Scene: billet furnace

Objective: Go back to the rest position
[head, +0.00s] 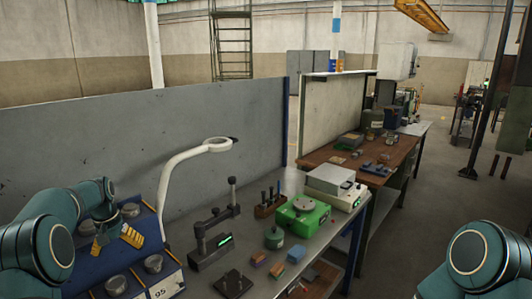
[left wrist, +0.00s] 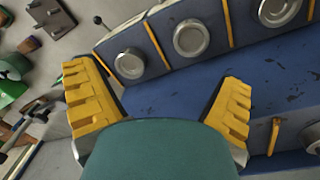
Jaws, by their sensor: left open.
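My left gripper (head: 118,239) is at the lower left of the head view, over the blue unit (head: 135,283) with round metal pieces. Its two yellow-padded fingers stand wide apart in the left wrist view (left wrist: 162,92), with nothing seen between their tips. The blue unit's face (left wrist: 190,93) lies beyond the fingers there; I cannot tell the exact gap. My right arm shows only as a teal joint (head: 467,252) at the lower right; its gripper is out of view.
A white ring lamp (head: 178,160) rises behind the blue unit. A black stand (head: 212,240), a green device (head: 302,216) and a pale box (head: 330,180) crowd the grey bench (head: 190,284). A grey partition (head: 130,140) stands behind. Open floor (head: 430,190) lies right.

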